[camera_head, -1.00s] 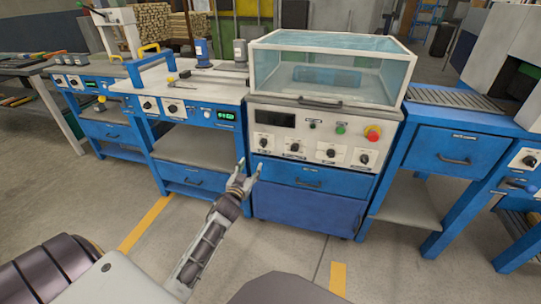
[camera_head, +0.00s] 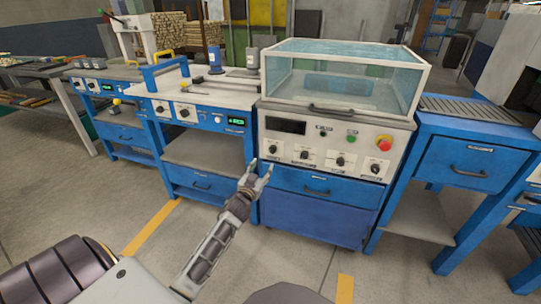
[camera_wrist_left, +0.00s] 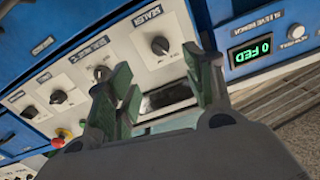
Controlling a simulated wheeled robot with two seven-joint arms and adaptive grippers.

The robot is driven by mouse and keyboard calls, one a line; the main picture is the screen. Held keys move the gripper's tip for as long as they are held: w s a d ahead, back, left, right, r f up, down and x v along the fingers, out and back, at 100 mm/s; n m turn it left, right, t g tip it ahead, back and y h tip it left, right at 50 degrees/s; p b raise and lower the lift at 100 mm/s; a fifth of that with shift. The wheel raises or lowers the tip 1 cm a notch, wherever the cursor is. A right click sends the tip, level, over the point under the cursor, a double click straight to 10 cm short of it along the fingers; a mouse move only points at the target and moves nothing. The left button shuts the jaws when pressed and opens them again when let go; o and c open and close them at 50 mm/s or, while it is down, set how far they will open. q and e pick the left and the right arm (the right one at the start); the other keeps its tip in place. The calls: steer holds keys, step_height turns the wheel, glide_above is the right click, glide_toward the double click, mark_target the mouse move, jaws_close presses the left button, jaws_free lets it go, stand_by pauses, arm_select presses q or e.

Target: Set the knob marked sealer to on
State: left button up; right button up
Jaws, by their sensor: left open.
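The sealer knob (camera_head: 273,149) is the leftmost of the black knobs in the lower row on the white panel of the machine with the clear cover. In the left wrist view the sealer knob (camera_wrist_left: 160,46) shows under its SEALER label, in a turned picture. Its setting is too small to read surely. My left gripper (camera_head: 259,167) is open and empty, in front of the panel's lower left corner, apart from the knob. My right gripper is out of view.
Other knobs (camera_head: 305,155) sit to the right, with a red stop button (camera_head: 384,144) and a green button (camera_head: 351,139). A blue drawer (camera_head: 316,191) lies below. The sleeve feeder bench (camera_head: 200,147) stands at the left. The floor in front is open.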

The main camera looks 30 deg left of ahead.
mark_target(271, 152)
arm_select(q)
steer(key=shift+b+x, duration=1)
steer(key=shift+x, duration=2.85)
steer(key=shift+b+x, duration=0.4)
steer(key=shift+x, duration=0.9)
steer(key=shift+w+a, duration=0.25)
steer(key=shift+w, duration=0.4)
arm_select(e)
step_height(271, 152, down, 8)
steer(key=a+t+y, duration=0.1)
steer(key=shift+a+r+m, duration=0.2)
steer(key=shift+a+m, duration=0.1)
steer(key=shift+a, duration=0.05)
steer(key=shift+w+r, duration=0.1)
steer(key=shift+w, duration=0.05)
arm_select(q)
steer(key=c, duration=1)
